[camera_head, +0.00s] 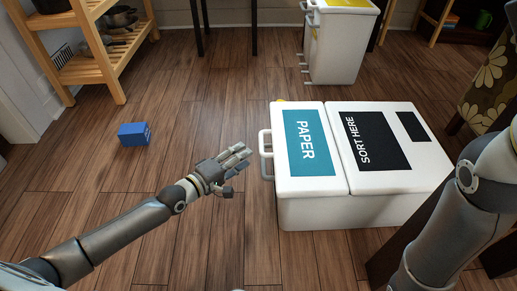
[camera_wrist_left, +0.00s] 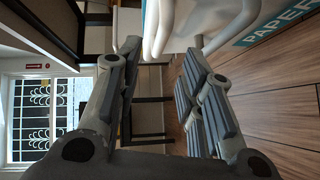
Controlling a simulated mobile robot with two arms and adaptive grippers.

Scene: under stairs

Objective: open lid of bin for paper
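The white bin for paper (camera_head: 267,106) has a teal PAPER label (camera_head: 306,142) on its lid, right of centre in the head view. A pale looped handle (camera_head: 266,154) sticks out from its left side. My left gripper (camera_head: 241,154) is just left of this handle, apart from it, with its fingers pointing towards it. In the left wrist view the left gripper (camera_wrist_left: 160,58) is open with nothing between its fingers. The white bin edge and handle (camera_wrist_left: 160,25) show beyond the fingertips, and part of the PAPER label (camera_wrist_left: 285,25) shows at upper right. My right gripper is out of view.
A joined black SORT HERE lid section (camera_head: 372,142) is right of the PAPER lid. A blue box (camera_head: 134,134) lies on the floor at left. A wooden shelf (camera_head: 100,70) stands at upper left and another white bin (camera_head: 340,50) behind.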

